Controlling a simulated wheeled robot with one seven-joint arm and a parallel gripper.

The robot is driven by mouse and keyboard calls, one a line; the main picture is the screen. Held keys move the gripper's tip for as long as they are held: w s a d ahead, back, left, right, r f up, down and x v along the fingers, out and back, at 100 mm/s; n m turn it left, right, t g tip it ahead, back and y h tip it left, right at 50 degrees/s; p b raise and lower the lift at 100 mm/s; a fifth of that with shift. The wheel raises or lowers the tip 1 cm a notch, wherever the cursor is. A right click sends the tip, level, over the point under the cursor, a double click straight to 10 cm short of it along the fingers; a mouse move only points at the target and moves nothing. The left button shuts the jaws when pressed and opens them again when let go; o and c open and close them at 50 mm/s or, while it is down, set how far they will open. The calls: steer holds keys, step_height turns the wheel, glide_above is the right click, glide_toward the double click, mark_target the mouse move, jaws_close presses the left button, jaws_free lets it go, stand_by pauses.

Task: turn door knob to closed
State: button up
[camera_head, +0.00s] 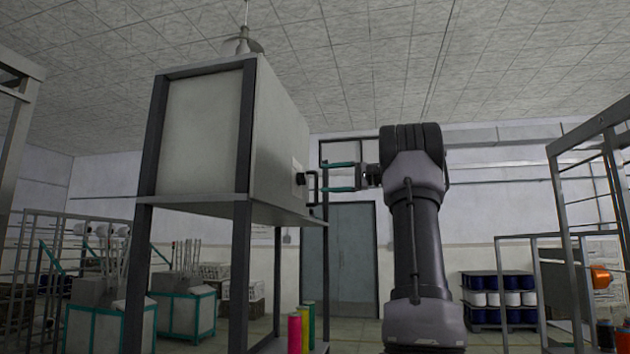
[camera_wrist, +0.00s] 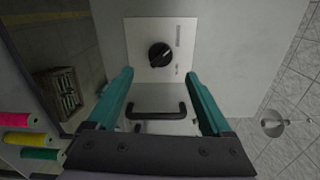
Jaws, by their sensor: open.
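The cabinet (camera_head: 275,120) is a pale box on a dark frame at the left of the head view. Its right side carries a black round knob (camera_head: 300,179), which also shows in the wrist view (camera_wrist: 160,55) on a white plate (camera_wrist: 143,73) with small markings. A black bar handle (camera_head: 314,188) sits beside the knob; in the wrist view the handle (camera_wrist: 157,111) lies between my fingers. My gripper (camera_head: 338,177), with teal fingers, is open and faces this side. In the wrist view the knob is ahead of my gripper (camera_wrist: 160,75), apart from the fingers. The knob's marking is too small to read.
Pink, yellow and green spools (camera_head: 302,325) stand below the cabinet; they show at the left of the wrist view. A metal rack (camera_head: 590,190) stands at the right. A grey door (camera_head: 340,255) is in the back wall. A lamp (camera_head: 243,42) hangs above the cabinet.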

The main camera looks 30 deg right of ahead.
steer(key=shift+v, duration=1.8)
